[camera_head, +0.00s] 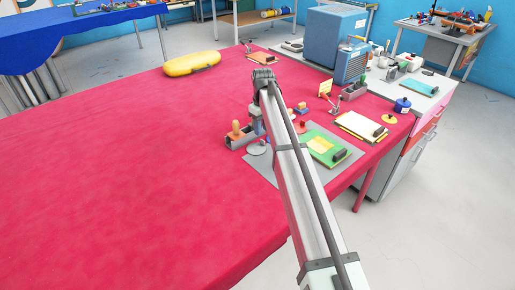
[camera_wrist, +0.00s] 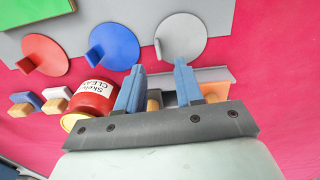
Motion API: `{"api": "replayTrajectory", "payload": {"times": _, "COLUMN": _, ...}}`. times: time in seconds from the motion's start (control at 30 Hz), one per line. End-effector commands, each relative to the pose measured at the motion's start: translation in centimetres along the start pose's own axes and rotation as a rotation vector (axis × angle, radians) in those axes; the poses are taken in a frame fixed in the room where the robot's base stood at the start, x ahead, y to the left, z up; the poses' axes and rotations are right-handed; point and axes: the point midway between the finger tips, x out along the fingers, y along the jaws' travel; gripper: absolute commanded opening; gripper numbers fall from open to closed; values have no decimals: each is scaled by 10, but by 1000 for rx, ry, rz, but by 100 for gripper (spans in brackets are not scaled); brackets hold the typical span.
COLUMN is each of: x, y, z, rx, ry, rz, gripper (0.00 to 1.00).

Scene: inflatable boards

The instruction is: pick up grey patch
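The grey patch (camera_wrist: 183,36) is a round flat disc with a small upright grey tab at its left edge. It lies on the grey mat at the edge of the red cloth, and shows in the head view (camera_head: 257,149) just below my gripper. My gripper (camera_wrist: 159,76) is open, its two blue fingers apart with nothing gripped between them. In the wrist view the grey patch lies beyond the fingertips, with its tab in line with the gap. In the head view my arm hides much of the gripper.
A blue patch (camera_wrist: 112,46) and a red patch (camera_wrist: 44,54) lie left of the grey one in the wrist view. A grey holder (camera_head: 243,138) with a wooden-topped tool is nearby. The red table's left side is clear.

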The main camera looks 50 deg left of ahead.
Motion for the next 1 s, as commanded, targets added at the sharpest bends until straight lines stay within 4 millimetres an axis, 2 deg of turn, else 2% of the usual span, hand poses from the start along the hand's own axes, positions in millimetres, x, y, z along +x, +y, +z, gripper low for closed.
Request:
{"api": "replayTrajectory", "payload": {"times": 0.17, "x": 13, "y": 0, "z": 2, "rx": 0, "ry": -1, "rz": -1, "gripper": 36}}
{"api": "replayTrajectory", "payload": {"times": 0.43, "x": 46, "y": 2, "z": 3, "rx": 0, "ry": -1, "rz": -1, "gripper": 36}}
{"api": "replayTrajectory", "payload": {"times": 0.7, "x": 51, "y": 2, "z": 3, "rx": 0, "ry": 1, "rz": 0, "gripper": 36}}
{"api": "replayTrajectory", "payload": {"times": 0.77, "x": 51, "y": 2, "z": 3, "rx": 0, "ry": 0, "rz": 0, "gripper": 32}}
{"api": "replayTrajectory", "payload": {"times": 1.0, "x": 51, "y": 2, "z": 3, "rx": 0, "ry": 0, "rz": 0, "gripper": 9}}
